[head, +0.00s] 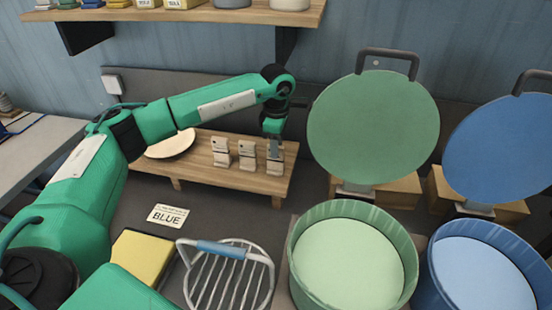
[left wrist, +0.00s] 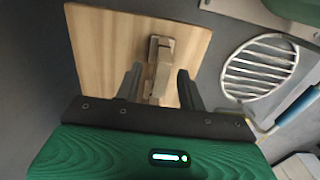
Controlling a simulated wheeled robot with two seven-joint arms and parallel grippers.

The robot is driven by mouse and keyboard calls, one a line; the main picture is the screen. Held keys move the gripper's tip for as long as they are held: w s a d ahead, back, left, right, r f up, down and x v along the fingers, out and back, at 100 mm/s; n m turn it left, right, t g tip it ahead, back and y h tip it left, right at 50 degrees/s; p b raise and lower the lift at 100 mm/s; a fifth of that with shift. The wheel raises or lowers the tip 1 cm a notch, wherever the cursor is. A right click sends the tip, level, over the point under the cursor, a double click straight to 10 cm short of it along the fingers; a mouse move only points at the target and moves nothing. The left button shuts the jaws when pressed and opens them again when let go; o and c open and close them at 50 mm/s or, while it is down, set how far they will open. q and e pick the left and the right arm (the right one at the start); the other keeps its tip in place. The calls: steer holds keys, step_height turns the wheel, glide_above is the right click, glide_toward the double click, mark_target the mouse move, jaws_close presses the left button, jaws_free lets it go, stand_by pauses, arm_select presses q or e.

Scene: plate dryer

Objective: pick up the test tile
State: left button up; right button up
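Three small pale upright tiles stand in a row on a low wooden bench: a left one (head: 220,152), a middle one (head: 247,156) and a right one (head: 275,163). I cannot tell by marking which is the test tile. My left gripper (head: 274,138) points down over the right tile at the bench's right end and partly hides it. In the left wrist view the gripper (left wrist: 160,72) is open, with one finger on each side of a tile (left wrist: 160,55). A gap shows beside the tile. My right gripper is not in view.
A pale plate (head: 170,146) lies on the bench (head: 200,172). Green (head: 352,265) and blue (head: 480,275) round tubs have raised lids. A wire rack (head: 228,280), yellow block (head: 143,256) and BLUE card (head: 168,215) lie in front. A shelf (head: 180,14) hangs above.

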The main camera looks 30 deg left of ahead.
mark_target(275, 169)
arm_select(q)
steer(key=shift+s+f, duration=0.1)
steer(key=shift+f, duration=0.3)
step_height(275, 169, down, 4)
steer(key=p, duration=0.2)
steer(key=shift+a+f+p, duration=0.15)
steer(key=shift+f+p, duration=0.05)
steer(key=shift+p, duration=0.15)
steer(key=shift+f, duration=0.25)
jaws_close()
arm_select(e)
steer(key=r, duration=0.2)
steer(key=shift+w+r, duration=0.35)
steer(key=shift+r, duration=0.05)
